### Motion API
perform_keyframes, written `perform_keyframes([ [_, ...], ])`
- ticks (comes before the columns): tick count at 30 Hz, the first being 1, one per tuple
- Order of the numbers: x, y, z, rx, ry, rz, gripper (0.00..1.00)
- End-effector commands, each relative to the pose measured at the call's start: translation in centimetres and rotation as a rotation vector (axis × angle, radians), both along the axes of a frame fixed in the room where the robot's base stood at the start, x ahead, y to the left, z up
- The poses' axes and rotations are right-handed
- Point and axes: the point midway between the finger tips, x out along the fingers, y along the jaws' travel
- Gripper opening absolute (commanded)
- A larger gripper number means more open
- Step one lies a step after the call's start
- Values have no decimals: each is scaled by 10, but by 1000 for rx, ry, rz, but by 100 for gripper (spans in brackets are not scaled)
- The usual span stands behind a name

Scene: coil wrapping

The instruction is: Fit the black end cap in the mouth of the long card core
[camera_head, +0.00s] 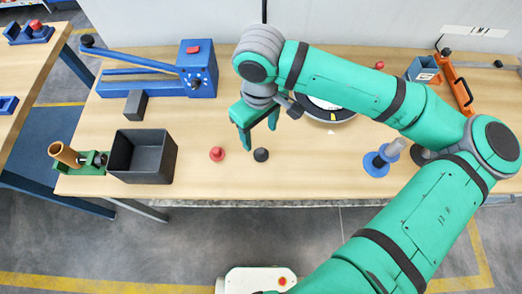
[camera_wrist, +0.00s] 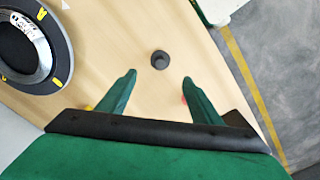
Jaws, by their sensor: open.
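The black end cap (camera_head: 261,154) stands on the wooden table near its front edge, just right of a red end cap (camera_head: 217,154). My gripper (camera_head: 258,128) is open and empty, above the table and a little behind the black cap in the head view. In the wrist view the black cap (camera_wrist: 160,60) lies just beyond the gap between my open fingertips (camera_wrist: 159,77). The card core (camera_head: 65,153) is a brown tube in a green holder (camera_head: 92,164) at the table's front left, tilted with its open mouth up and to the left.
A dark open bin (camera_head: 168,160) stands between the core holder and the caps. A blue press (camera_head: 197,70) and grey block (camera_head: 136,103) are behind it. A round black reel (camera_head: 330,112) is behind my gripper, and a blue spool (camera_head: 376,165) is to the right.

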Motion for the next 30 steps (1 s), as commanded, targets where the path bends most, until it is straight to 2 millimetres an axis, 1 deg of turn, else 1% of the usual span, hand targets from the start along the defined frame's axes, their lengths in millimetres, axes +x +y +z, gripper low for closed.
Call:
perform_keyframes([
  [9, -1, -1, -43, -4, 4, -1, 59],
  [17, -2, -2, -60, -3, 2, 0, 59],
  [24, -4, -3, -93, -3, 3, -1, 59],
  [27, -4, -3, -102, -1, 3, 0, 59],
  [30, -4, -3, -105, -2, 1, 0, 59],
])
